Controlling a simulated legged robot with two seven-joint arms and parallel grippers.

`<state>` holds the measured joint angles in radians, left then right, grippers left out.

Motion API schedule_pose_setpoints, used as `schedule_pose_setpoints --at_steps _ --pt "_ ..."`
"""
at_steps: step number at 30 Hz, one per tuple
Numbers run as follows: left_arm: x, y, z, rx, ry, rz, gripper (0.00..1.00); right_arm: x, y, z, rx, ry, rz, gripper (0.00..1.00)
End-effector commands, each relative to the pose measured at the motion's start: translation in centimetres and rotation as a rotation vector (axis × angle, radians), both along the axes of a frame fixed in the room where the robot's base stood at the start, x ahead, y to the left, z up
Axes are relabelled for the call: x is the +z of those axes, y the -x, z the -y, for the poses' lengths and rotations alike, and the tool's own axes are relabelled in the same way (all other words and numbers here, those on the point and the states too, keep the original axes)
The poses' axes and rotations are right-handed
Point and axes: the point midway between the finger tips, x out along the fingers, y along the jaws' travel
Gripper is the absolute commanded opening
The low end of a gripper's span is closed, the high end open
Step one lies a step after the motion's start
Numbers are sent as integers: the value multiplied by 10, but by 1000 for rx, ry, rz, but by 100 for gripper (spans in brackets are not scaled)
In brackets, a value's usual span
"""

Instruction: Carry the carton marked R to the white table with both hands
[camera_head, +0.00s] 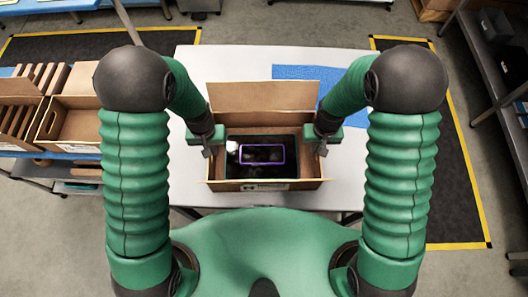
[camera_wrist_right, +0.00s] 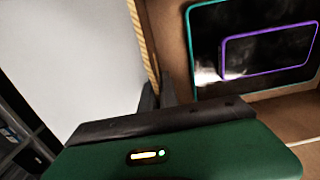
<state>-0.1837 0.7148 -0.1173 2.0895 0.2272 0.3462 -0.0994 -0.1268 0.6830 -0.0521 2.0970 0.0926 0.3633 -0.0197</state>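An open brown carton (camera_head: 222,171) is in the middle of the head view, over the near part of the white table (camera_head: 345,185), its back flap standing up. I cannot tell whether it rests on the table. No letter R can be read on it. Inside lie dark flat items, one with a purple edge (camera_head: 262,154). My left gripper (camera_head: 208,151) is at the carton's left wall; its fingers are too small to judge. My right gripper (camera_head: 322,149) is at the right wall. In the right wrist view its fingers (camera_wrist_right: 158,94) are close together, one each side of the wall.
A blue sheet (camera_head: 310,74) lies on the table behind the carton. A rack with wooden boxes (camera_head: 75,125) stands at the left. Grey shelving (camera_head: 492,70) stands at the right. Dark floor mats with yellow borders (camera_head: 455,180) lie beside the table.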

Motion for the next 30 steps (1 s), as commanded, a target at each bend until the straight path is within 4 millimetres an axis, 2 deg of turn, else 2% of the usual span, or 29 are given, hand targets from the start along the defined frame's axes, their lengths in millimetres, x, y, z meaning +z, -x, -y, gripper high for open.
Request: schedule_pose_setpoints --at_steps 7,15,18,30 --pt "7 2 0 -1 -1 -5 0 10 -2 0 -1 0 6 0" --pt "43 3 0 -1 -1 -4 0 45 -2 0 -1 -1 8 0" --pt "50 3 0 -1 -1 -4 0 53 -1 0 -1 -1 7 0" --pt "50 2 0 -1 -1 -4 0 51 -2 0 -1 -1 7 0"
